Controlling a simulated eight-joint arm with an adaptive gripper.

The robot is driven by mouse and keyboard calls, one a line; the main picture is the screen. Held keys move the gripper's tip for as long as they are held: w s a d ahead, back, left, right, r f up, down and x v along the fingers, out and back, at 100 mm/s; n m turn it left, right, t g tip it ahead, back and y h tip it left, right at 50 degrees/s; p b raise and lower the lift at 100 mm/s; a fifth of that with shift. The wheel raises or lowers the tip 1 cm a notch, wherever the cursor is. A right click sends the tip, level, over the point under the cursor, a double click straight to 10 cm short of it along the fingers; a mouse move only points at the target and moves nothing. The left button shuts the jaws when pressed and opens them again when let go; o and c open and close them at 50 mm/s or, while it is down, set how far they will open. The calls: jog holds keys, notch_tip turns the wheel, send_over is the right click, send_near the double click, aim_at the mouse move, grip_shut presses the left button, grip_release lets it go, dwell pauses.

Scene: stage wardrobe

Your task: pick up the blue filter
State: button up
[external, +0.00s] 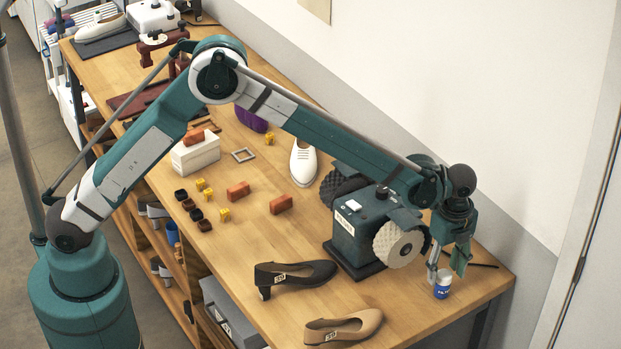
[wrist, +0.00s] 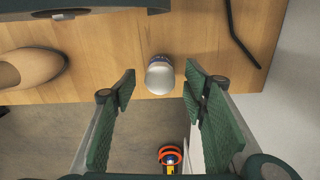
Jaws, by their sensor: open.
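The blue filter, seen as a small cylinder with a white top and a blue, lettered side (external: 442,287), stands upright near the right end of the wooden table. In the wrist view its pale round top (wrist: 160,76) lies near the table edge, between the lines of my fingers. My gripper (external: 447,264) points down just above and around the filter's top in the external view. It is open and empty, with the two green finger pads (wrist: 160,92) apart on either side. I cannot tell the exact height gap.
A green machine with grinding wheels (external: 357,240) stands close to the left of my gripper. A black bent rod (external: 484,265) lies to the right. A black shoe (external: 293,276) and a tan shoe (external: 344,328) lie nearer the front. The table edge (wrist: 110,101) is close.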

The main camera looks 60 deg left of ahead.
aim_at(443, 283)
jog(key=shift+f, duration=2.5)
jog(key=shift+c, duration=0.6)
jog(key=c, duration=0.9)
